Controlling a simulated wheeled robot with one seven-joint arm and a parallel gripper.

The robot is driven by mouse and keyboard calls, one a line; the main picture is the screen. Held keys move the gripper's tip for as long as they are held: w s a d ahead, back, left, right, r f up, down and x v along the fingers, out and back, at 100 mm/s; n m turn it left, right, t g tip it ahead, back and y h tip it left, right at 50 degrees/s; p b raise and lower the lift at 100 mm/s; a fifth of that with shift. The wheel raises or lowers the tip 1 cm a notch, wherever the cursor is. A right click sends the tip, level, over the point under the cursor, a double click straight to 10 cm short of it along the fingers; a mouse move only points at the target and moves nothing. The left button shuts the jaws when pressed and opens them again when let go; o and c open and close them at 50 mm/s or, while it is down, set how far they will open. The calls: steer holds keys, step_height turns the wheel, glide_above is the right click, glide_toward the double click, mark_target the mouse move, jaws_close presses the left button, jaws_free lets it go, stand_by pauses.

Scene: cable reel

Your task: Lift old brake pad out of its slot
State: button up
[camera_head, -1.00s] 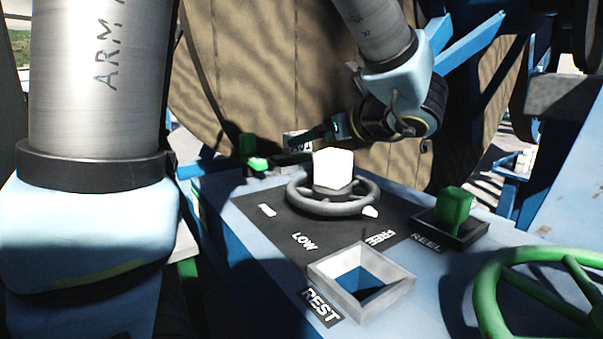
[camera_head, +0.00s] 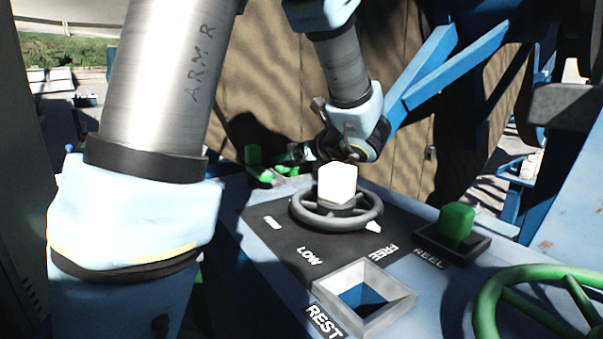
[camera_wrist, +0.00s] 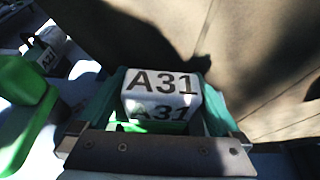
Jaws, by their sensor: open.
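A white block marked A31 (camera_wrist: 162,88) on two faces fills the middle of the wrist view; nothing visible names it as the old brake pad. My gripper (camera_wrist: 160,100) is open, with a teal finger on either side of the block. I cannot tell whether the fingers touch it. Some green shows beneath the block, and its slot is hidden. In the head view my gripper (camera_head: 297,153) is low over the far end of the blue console (camera_head: 235,235), and the block cannot be made out there.
A green block (camera_wrist: 22,95) stands left of my gripper in the wrist view. A grey handwheel with a white knob (camera_head: 337,184) stands nearer on the console. The REST socket (camera_head: 335,290), REEL green block (camera_head: 456,222) and green wheel (camera_head: 490,300) are nearer still. The brown reel (camera_head: 270,60) rises behind.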

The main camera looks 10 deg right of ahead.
steer(key=shift+c, duration=0.4)
jaws_close()
stand_by(0.4)
